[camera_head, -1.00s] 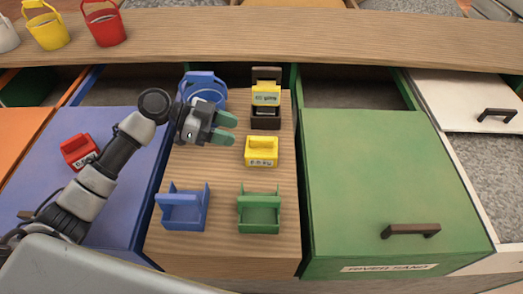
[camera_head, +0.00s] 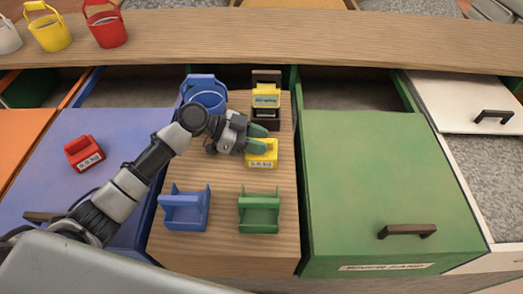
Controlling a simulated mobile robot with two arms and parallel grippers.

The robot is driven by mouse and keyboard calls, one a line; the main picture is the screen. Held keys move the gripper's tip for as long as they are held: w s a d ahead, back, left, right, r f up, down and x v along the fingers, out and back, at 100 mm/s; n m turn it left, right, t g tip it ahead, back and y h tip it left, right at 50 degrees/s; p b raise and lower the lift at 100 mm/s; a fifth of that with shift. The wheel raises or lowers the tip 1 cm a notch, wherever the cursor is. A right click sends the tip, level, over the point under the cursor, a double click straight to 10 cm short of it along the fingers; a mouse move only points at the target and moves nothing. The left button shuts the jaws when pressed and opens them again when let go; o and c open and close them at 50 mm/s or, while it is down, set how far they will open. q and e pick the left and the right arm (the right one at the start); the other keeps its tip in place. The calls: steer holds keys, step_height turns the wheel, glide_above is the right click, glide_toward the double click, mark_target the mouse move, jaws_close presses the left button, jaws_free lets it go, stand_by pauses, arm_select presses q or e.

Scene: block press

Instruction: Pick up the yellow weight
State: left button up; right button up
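A yellow weight (camera_head: 262,161) with a raised handle and a white label stands on the wooden strip between the blue and green drawers. My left gripper (camera_head: 261,138) is over the far-left part of this weight. Its two green fingertips are apart, and the lower one covers part of the weight's top. I cannot tell whether the fingers touch it. A second yellow labelled piece (camera_head: 265,98) sits farther back at a dark holder (camera_head: 266,77). My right gripper is not in view.
A blue block (camera_head: 185,212) and a green block (camera_head: 259,213) stand nearer on the strip. A blue bucket (camera_head: 193,83) stands at the back left. A red weight (camera_head: 84,153) rests on the blue drawer top. The green drawer top (camera_head: 380,180) is clear.

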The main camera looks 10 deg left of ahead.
arm_select(q)
jaws_close()
steer(key=shift+r, duration=0.15)
